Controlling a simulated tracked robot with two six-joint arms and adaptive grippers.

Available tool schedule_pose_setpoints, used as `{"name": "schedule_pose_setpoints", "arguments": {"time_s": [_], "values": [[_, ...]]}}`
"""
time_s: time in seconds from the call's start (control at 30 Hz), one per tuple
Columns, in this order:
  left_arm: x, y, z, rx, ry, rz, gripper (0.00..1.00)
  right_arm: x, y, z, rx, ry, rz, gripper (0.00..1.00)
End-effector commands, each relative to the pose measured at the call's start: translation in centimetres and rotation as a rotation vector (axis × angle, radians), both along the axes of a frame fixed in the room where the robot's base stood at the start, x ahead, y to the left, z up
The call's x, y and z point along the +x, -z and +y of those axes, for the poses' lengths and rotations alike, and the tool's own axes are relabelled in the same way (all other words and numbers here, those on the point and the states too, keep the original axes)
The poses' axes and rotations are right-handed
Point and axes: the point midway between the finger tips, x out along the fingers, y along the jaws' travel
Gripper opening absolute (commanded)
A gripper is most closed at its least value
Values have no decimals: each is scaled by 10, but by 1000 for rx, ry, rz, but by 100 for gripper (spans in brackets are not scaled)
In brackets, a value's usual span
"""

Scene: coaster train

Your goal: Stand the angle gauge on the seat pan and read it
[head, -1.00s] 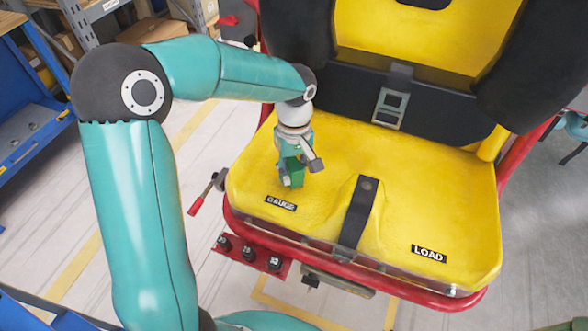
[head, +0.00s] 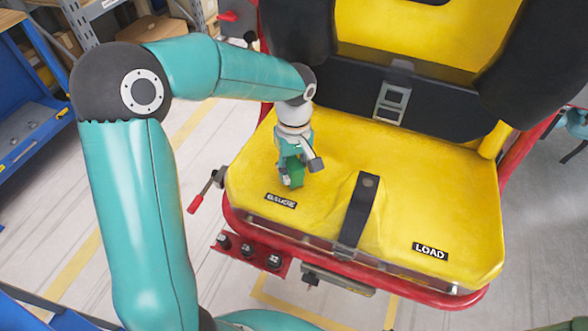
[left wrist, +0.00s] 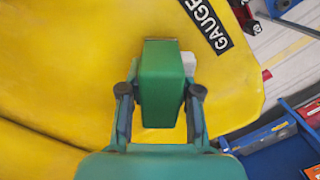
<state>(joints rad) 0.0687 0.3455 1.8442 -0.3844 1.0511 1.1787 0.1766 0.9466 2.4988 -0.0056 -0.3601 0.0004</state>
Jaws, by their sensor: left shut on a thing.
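The angle gauge (left wrist: 161,85) is a green block held between the fingers of my left gripper (left wrist: 160,95). In the head view the gauge (head: 296,172) shows as a small green piece under my left gripper (head: 293,160). It is over the left part of the yellow seat pan (head: 325,160), just behind the GAUGE label (head: 281,201). I cannot tell whether its base touches the seat. The gauge's reading face is not visible. My right gripper is not in view.
A black strap (head: 358,215) runs down the seat's middle, with a LOAD label (head: 430,251) at right. A red-handled lever (head: 205,192) stands at the seat's left side. A red bracket with black knobs (head: 249,251) is below the front edge. A dark buckle belt (head: 392,98) crosses the backrest.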

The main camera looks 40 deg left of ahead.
Motion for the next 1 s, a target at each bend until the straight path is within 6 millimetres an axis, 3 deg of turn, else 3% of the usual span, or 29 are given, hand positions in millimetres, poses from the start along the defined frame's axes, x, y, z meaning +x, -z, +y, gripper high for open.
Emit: {"name": "schedule_pose_setpoints", "arguments": {"time_s": [0.77,0.8,0.93,1.0], "values": [[0,7,0,0,1,0,0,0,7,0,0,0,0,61],[0,6,-1,0,1,0,39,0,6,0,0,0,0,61],[0,6,-1,0,1,0,61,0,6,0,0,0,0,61],[0,6,-1,0,1,0,62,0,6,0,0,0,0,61]]}}
